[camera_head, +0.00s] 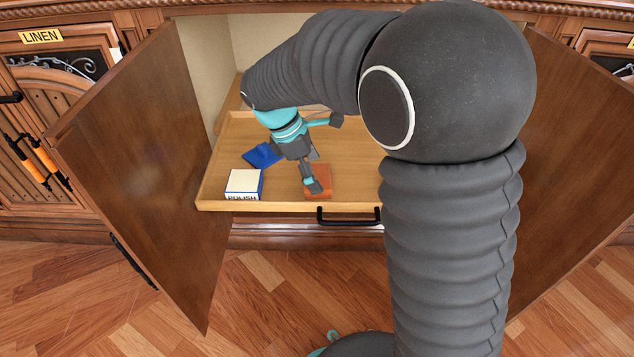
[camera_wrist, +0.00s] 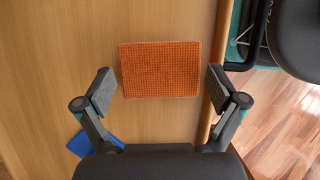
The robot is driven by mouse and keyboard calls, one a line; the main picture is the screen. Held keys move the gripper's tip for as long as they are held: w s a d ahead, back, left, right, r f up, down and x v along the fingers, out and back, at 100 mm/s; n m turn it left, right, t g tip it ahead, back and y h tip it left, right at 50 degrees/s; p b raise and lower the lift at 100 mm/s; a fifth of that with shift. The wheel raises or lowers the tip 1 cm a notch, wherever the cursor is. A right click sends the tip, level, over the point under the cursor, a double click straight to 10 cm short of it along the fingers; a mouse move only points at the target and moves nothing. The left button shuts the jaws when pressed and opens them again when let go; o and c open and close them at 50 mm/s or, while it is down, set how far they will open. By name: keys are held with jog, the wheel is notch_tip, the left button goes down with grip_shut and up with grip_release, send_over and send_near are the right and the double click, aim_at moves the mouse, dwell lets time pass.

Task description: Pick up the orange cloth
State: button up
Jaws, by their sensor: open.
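The orange cloth (camera_head: 322,179) lies flat on the pulled-out wooden tray (camera_head: 362,169) inside the open cabinet. In the wrist view the cloth (camera_wrist: 160,69) is a textured orange rectangle just beyond my fingertips. My gripper (camera_head: 308,184) is over the cloth and partly covers it in the head view. In the wrist view my gripper (camera_wrist: 160,88) is open, with one finger to the left of the cloth and one to the right. Nothing is between the fingers at their own height that I can make out. I cannot tell the exact height above the cloth.
A white and blue polish box (camera_head: 244,184) and a blue cloth-like item (camera_head: 262,155) sit left of the orange cloth. The tray's front rim with a black handle (camera_head: 348,217) is close to the cloth. Open cabinet doors (camera_head: 150,150) stand on both sides.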

aim_at(327, 175)
jog(key=shift+x, duration=0.95)
jog(key=c, duration=0.6)
jog(key=shift+r, duration=0.55)
notch_tip(327, 175, up, 4)
jog(key=shift+d+f+p, duration=0.1)
jog(key=shift+f+p, duration=0.1)
jog(key=shift+p, duration=0.35)
jog(key=s+d+r+p, duration=0.1)
jog(key=s+d+r, duration=0.4)
jog(key=d, duration=0.5)
jog(key=shift+r, duration=0.65)
jog(key=shift+s+d, duration=0.1)
